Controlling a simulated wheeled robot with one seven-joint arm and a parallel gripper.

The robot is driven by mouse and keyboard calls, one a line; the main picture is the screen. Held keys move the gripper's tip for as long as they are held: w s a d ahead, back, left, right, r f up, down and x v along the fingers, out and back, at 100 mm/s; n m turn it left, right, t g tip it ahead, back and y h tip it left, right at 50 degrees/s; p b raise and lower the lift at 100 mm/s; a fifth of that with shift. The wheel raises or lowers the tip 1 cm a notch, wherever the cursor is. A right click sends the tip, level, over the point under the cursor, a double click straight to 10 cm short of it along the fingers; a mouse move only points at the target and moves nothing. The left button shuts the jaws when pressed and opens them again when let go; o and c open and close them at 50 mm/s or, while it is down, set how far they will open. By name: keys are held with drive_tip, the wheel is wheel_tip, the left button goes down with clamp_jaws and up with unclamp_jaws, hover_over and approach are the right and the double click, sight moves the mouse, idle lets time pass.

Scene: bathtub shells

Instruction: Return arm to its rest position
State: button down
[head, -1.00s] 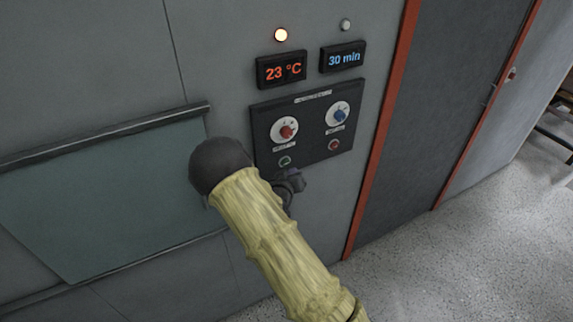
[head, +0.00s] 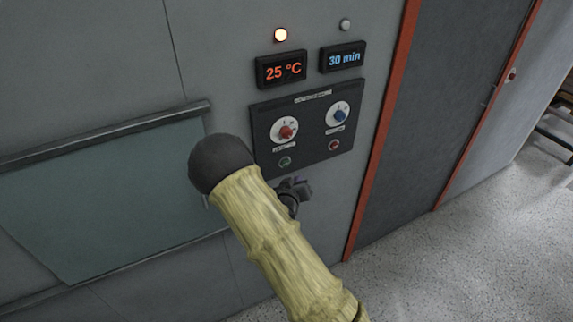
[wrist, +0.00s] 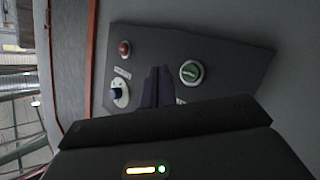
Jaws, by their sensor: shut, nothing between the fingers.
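My arm (head: 270,235), in a pale yellow ribbed sleeve with a dark rounded joint, reaches up in front of the wall. My gripper (head: 300,187) shows just past the sleeve, partly hidden by it, below the control panel (head: 312,124). In the wrist view its dark fingers (wrist: 155,86) are together and empty, in front of the panel (wrist: 235,65). The green button (wrist: 191,71) is to their right, the red button (wrist: 124,48) and blue knob (wrist: 119,93) to their left. I cannot tell the exact gap to the panel.
Above the panel, a display (head: 281,70) reads 25 °C beneath a lit lamp (head: 281,35); another (head: 343,57) reads 30 min beneath an unlit lamp (head: 346,25). A greenish panel (head: 100,190) with dark rails is left. Speckled floor (head: 470,260) is clear at right.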

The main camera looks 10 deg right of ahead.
drive_tip(key=s+r+g+y+b, duration=0.1)
drive_tip(key=s+r+g+y, duration=0.2)
drive_tip(key=s, duration=1)
drive_tip(key=s+r+g+y, duration=0.3)
drive_tip(key=s+r+g, duration=0.3)
drive_tip(key=s, duration=0.8)
drive_tip(key=shift+s+d+g+b, duration=0.2)
drive_tip(key=shift+g+b, duration=0.15)
drive_tip(key=shift+g, duration=0.45)
